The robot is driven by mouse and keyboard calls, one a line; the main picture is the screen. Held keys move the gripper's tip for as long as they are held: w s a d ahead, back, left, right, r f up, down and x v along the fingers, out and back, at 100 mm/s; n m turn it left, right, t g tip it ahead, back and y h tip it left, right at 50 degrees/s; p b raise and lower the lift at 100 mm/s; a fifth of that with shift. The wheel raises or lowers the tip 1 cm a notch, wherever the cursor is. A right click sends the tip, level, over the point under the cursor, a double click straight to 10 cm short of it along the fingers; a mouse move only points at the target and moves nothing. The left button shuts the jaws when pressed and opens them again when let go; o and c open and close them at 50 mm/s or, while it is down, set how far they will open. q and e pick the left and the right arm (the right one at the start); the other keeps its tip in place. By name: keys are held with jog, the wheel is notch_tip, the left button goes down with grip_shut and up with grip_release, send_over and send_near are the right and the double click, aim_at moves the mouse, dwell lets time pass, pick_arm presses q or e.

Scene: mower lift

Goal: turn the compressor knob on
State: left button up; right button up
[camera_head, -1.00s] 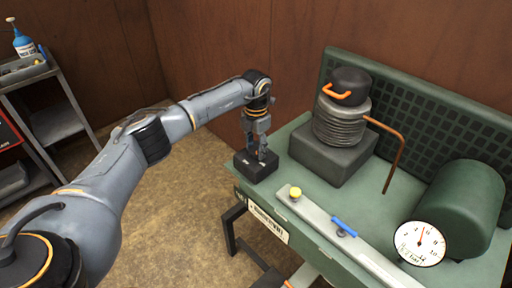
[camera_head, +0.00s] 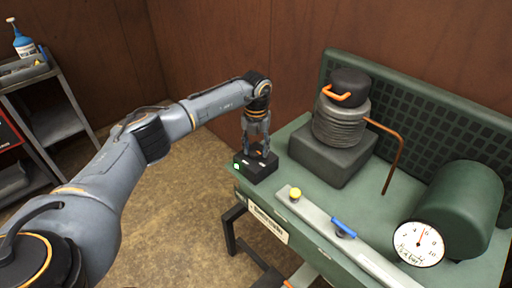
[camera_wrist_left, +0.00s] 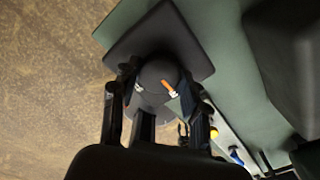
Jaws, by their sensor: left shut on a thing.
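The black switch box (camera_head: 257,172) sits at the near left corner of the green compressor bench. A small green light shows on the left of its front. The compressor knob (camera_wrist_left: 160,74) is dark and round with an orange mark, on top of the box. In the head view it is mostly hidden by the fingers. My left gripper (camera_head: 256,152) reaches down from above and is shut on the knob, one finger on each side, as the left wrist view (camera_wrist_left: 155,96) also shows. My right gripper is not in view.
A black pump with a ribbed cylinder (camera_head: 341,122) and copper pipe (camera_head: 397,152) stands right of the box. A rail with a yellow knob (camera_head: 295,193) and blue lever (camera_head: 344,227) runs along the front edge. A gauge (camera_head: 418,244) is at the right.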

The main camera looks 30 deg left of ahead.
aim_at(256, 150)
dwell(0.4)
pick_arm(q)
jog(key=o, duration=1.1)
jog(key=shift+o, duration=0.2)
notch_tip(256, 150, up, 12)
